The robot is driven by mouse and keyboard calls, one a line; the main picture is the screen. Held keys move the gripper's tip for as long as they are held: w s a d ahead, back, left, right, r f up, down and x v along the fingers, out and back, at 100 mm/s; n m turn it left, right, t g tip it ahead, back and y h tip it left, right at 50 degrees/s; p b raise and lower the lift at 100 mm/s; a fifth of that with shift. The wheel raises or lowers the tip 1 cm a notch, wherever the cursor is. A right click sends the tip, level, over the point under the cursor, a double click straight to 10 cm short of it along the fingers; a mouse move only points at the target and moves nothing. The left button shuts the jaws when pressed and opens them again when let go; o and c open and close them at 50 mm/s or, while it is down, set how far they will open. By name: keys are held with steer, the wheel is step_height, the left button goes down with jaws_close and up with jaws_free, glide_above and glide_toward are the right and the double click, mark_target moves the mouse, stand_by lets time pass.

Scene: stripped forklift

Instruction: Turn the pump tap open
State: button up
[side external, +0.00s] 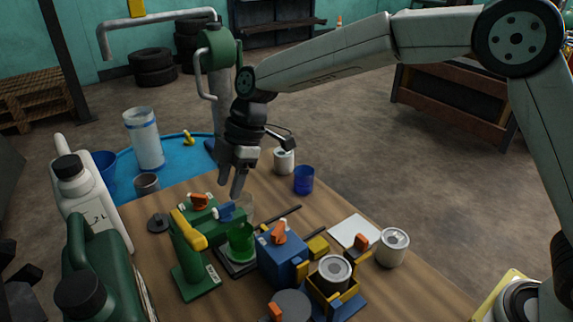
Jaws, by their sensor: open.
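My gripper (231,187) points down over the back part of the wooden table, open and with nothing visible between its fingers. Just below the fingertips are a blue handle (227,211) and an orange handle (199,201) on low green housings. A gap seems to separate the fingers from the blue handle; the exact height is hard to tell. To the left front stands a green post (195,270) with a yellow lever (188,230). A blue box (281,262) carries another orange handle (280,233). I cannot tell which handle is the pump tap.
A green cup (240,243) stands between the post and the blue box. Large jugs (88,190) crowd the left edge. A blue cup (304,180) and white cans (392,247) stand to the right. A tall pipe with a green head (218,47) rises behind.

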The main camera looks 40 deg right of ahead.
steer(key=shift+v, duration=1.7)
steer(key=s+d+f+m+t+h, duration=0.1)
steer(key=s+d+f+m, duration=0.3)
steer(key=s+d+m, duration=0.2)
steer(key=s+d+f+m+h, duration=0.2)
steer(key=s+d+m, duration=0.4)
steer(key=d, duration=0.4)
steer(key=s+d+f+m+t+h, duration=0.1)
steer(key=s+d+f+m, duration=0.4)
steer(key=d, duration=0.3)
steer(key=shift+s+d+f+m+t+h, duration=0.15)
steer(key=shift+s+f+m, duration=0.05)
steer(key=shift+s, duration=0.2)
steer(key=shift+s+d+f+m+t+h, duration=0.15)
steer(key=shift+s+m, duration=0.05)
steer(key=shift+s, duration=0.15)
steer(key=shift+s+d+f, duration=0.15)
steer(key=shift+s+f, duration=0.05)
steer(key=shift+s, duration=0.25)
